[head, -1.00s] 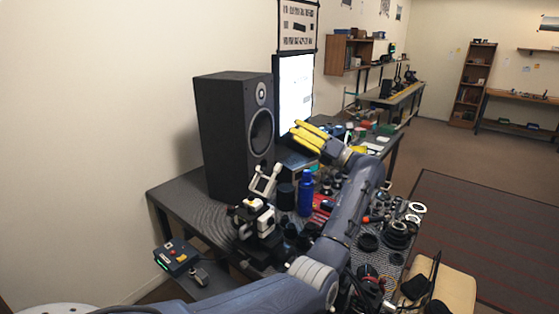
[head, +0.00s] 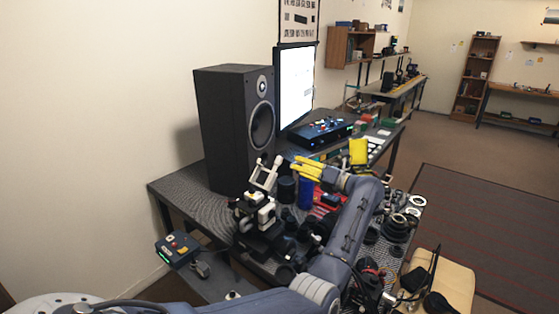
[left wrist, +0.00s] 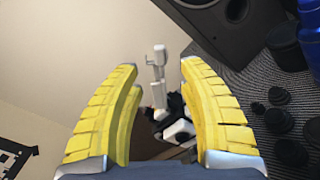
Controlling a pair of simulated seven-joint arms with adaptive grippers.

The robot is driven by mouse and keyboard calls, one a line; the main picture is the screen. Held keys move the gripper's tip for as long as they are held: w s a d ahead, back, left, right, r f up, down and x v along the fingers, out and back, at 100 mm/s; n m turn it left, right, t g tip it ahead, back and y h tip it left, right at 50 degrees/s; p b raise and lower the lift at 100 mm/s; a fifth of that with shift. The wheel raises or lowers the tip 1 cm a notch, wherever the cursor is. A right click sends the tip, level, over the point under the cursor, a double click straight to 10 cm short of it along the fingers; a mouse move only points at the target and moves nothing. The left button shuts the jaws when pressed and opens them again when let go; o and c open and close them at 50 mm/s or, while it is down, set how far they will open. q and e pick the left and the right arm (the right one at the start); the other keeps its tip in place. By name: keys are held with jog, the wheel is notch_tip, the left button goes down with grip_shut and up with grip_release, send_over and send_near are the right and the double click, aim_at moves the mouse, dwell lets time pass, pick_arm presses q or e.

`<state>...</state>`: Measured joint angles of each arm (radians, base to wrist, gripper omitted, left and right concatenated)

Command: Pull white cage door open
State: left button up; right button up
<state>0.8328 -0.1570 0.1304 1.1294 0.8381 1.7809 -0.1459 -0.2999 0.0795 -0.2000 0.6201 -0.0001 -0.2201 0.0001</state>
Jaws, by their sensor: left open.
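The white cage door (head: 265,177) is a small tilted frame with rounded corner knobs, on top of a black-and-white device (head: 258,215) on the near part of the bench. My left gripper (head: 299,168), with yellow ribbed fingers, is just right of the door in the head view, and its fingers point left toward it. In the left wrist view my left gripper (left wrist: 158,70) is open, and the white door part (left wrist: 157,75) shows in the gap between the fingers, apparently beyond them. No contact is visible. My right gripper is not in view.
A tall black speaker (head: 228,125) stands behind the device. A blue bottle (head: 305,193) and dark lens parts (head: 398,225) crowd the bench around my left arm. A control box (head: 177,248) sits at the near left.

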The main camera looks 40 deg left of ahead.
aim_at(282, 160)
pick_arm(q)
jog(key=a, duration=0.9)
jog(key=shift+w+a, duration=0.15)
jog(key=shift+w, duration=0.1)
jog(key=shift+c, duration=0.4)
grip_shut()
